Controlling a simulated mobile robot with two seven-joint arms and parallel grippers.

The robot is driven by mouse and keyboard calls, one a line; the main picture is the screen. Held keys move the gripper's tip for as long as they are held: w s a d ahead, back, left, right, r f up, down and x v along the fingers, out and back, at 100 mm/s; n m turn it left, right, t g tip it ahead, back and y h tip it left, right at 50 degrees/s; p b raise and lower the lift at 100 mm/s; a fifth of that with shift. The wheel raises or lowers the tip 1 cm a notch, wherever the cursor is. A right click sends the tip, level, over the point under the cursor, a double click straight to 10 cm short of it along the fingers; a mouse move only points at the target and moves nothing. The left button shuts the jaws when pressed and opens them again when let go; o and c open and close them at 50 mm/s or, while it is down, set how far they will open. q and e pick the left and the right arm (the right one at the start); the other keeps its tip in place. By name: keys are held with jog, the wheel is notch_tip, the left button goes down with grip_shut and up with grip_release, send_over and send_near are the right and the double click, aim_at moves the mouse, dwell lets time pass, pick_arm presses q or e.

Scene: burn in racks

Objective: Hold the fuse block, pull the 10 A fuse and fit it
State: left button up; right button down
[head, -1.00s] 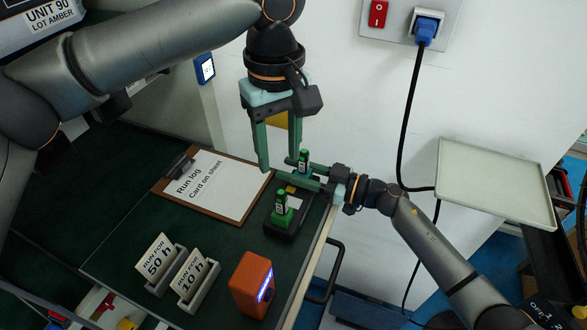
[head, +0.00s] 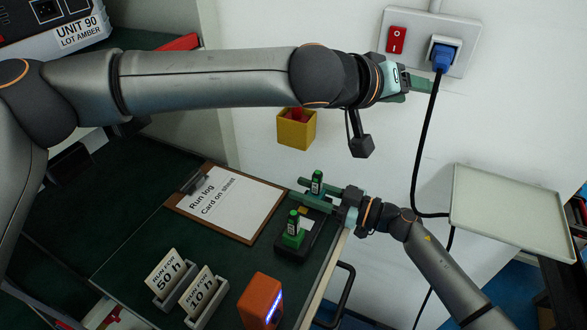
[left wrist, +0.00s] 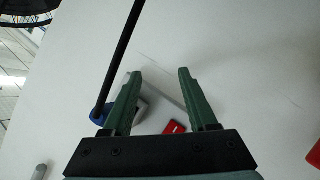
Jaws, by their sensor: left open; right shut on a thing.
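The black fuse block (head: 292,250) lies at the table's right edge. Two green upright pieces with pale labels, apparently fuses, stand on it: a far one (head: 316,184) and a near one (head: 293,223). Their ratings are too small to read. My right gripper (head: 306,189) is shut on the block's far end, its fingers beside the far fuse. My left gripper (head: 428,85) is raised well above the block, near the wall outlet. In the left wrist view its green fingers (left wrist: 158,74) are apart with nothing between them.
A black cable runs from a blue plug (head: 442,58) close to my left fingers, beside a red switch (head: 396,40). A yellow bin (head: 296,130) hangs on the wall. A clipboard (head: 228,206), card holders (head: 207,308) and an orange device (head: 261,301) occupy the table. A pale tray (head: 512,212) is right.

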pick_arm(q)
jog(key=s+d+r+m+g+h, duration=0.25)
jog(key=s+m+g, duration=0.2)
jog(key=m, duration=0.35)
jog(key=s+d+r+m+g+h, duration=0.2)
jog(key=s+m+g+h, duration=0.1)
jog(key=s+m, duration=0.35)
jog(key=s+a+f+m+g+y, duration=0.25)
jog(key=s+m+g, duration=0.2)
jog(key=m, duration=0.65)
jog(key=m+t+y, duration=0.4)
jog(key=m+y, duration=0.8)
jog(key=y, duration=0.2)
send_over(293, 213)
jog(key=f, duration=1)
jog(key=shift+s+d, duration=0.1)
jog(key=shift+d, duration=0.1)
jog(key=shift+a+f+m, duration=0.2)
jog(key=shift+f+m, duration=0.05)
notch_tip(293, 213, down, 12)
jog(key=shift+r, duration=0.25)
